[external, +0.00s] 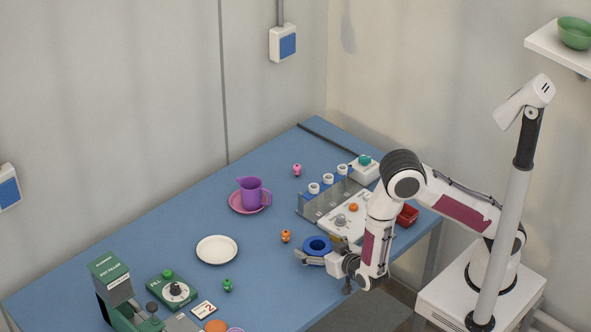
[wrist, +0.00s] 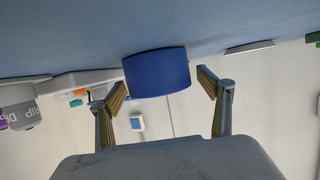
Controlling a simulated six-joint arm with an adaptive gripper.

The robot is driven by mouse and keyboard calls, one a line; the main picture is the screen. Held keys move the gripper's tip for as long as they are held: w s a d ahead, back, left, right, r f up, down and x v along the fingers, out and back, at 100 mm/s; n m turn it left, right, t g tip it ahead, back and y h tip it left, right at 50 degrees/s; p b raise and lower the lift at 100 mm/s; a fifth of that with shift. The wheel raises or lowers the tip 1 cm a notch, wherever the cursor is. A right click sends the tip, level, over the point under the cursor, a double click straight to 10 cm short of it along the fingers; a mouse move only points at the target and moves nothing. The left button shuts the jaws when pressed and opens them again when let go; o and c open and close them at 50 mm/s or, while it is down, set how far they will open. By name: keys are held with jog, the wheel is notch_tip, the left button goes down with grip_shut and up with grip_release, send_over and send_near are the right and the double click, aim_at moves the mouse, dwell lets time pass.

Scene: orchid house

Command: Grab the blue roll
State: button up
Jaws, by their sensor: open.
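The blue roll (external: 318,244) lies on the blue table (external: 180,215), its round hole facing up. It also shows in the wrist view (wrist: 157,72), where the table appears along the top of the picture. My gripper (external: 304,258) is low over the table, right by the near side of the roll. Its fingers are open in the wrist view (wrist: 163,90), one on each side of the roll, with a small gap at the right finger. I cannot tell how far the roll sits between the fingertips, or whether the left finger touches it.
A small orange figure (external: 286,236) stands just left of the roll. A white plate (external: 217,249) lies farther left, and a green figure (external: 228,284) stands nearer. A purple jug (external: 252,190) on a saucer is behind. A rack (external: 324,201) and a white panel stand behind right.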

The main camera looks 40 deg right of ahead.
aim_at(317, 245)
jog(key=c, duration=1.4)
jog(key=shift+r, duration=0.2)
jog(key=shift+r, duration=4.85)
